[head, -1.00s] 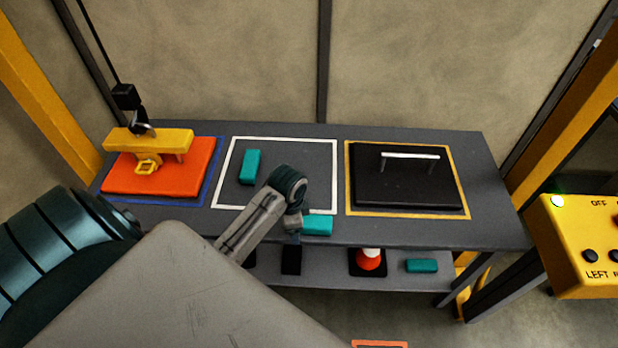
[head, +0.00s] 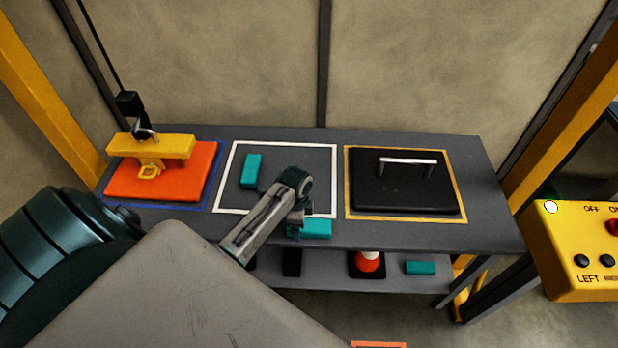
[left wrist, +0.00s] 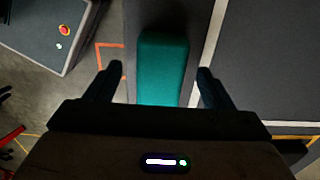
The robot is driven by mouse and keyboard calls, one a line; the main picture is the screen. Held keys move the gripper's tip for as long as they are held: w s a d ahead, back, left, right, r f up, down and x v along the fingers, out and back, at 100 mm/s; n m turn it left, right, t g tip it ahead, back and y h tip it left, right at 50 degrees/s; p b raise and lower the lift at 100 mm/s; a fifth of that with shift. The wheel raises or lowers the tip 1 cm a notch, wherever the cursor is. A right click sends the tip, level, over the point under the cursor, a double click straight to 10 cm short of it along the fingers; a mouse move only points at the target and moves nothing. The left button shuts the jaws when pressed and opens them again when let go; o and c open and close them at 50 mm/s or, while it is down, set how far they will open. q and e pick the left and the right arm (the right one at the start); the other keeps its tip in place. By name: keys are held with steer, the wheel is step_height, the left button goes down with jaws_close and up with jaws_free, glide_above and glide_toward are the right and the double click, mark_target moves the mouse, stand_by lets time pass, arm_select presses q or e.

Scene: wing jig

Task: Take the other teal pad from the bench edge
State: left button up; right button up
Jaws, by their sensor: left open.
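A teal pad (head: 317,229) lies at the front edge of the bench, just outside the white outlined square. My left gripper (head: 297,226) is over its left end in the head view, partly hiding it. In the left wrist view the pad (left wrist: 162,72) reaches between the two open fingers of the left gripper (left wrist: 155,72), with a gap on each side. Nothing is held. Another teal pad (head: 250,171) lies inside the white outline, on its left side. My right gripper is not in view.
An orange plate (head: 205,178) with a yellow lifting piece (head: 150,145) is at the left. A black plate with a silver handle (head: 400,192) sits in the yellow outline. A yellow control box (head: 575,240) is at right.

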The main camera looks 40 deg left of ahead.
arm_select(q)
steer(key=shift+f, duration=1.3)
steer(key=c, duration=1)
steer(key=shift+c, duration=0.2)
steer(key=shift+r, duration=0.15)
